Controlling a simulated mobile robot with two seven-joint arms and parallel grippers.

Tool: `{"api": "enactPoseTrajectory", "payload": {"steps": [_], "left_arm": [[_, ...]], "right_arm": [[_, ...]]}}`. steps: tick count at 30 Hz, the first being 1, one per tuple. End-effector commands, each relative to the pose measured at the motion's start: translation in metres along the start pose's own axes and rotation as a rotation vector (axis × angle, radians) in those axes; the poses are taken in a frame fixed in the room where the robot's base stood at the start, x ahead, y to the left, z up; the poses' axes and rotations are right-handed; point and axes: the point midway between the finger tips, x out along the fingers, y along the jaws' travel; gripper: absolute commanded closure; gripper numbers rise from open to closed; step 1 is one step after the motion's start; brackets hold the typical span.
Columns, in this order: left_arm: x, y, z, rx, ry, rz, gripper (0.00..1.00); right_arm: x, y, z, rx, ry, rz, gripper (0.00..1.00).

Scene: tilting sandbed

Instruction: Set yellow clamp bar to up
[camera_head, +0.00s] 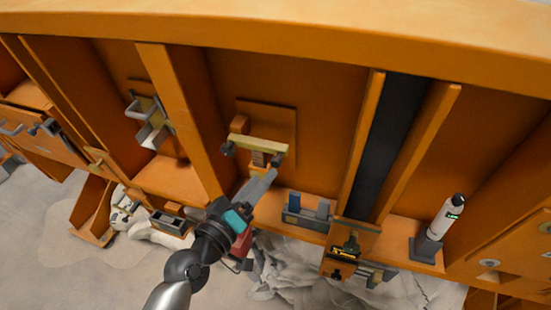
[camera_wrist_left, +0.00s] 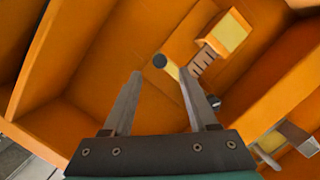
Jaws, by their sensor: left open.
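The yellow clamp bar (camera_head: 260,144) is a pale yellow bar with dark knobs at both ends. It lies roughly level across a ribbed block on an orange backing plate (camera_head: 283,122) in the middle bay. In the left wrist view the bar (camera_wrist_left: 171,67) is partly hidden behind the right-hand finger, with one dark knob showing between the fingertips. My left gripper (camera_head: 269,174) is open and empty, just below the bar in the head view. Its two fingers also show in the left wrist view (camera_wrist_left: 161,73). I cannot tell whether a finger touches the bar. My right gripper is out of view.
Orange dividers stand on both sides of the bay, such as the left one (camera_head: 180,110). A grey holder with blue parts (camera_head: 306,209) sits at lower right. A dark vertical channel (camera_head: 392,140) and a white cylindrical device (camera_head: 443,222) are further right. A metal-handled latch (camera_head: 149,122) is left.

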Motion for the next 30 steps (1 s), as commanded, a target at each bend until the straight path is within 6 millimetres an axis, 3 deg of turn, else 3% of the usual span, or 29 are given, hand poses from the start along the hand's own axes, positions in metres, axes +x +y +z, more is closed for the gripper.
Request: {"api": "enactPoseTrajectory", "payload": {"steps": [6,12,26,30], "left_arm": [[0.039,0.001,-0.001,-0.001,0.001,0.001,0.41],[0.063,0.0,0.0,0.0,0.001,0.001,0.41],[0.073,0.0,0.0,0.0,0.0,-0.001,0.41],[0.073,0.0,0.0,0.0,0.0,-0.001,0.55]], "right_arm": [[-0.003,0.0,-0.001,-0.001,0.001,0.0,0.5],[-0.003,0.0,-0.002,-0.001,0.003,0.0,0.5],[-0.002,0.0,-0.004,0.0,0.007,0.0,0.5],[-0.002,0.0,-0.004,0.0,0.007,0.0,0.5]]}}
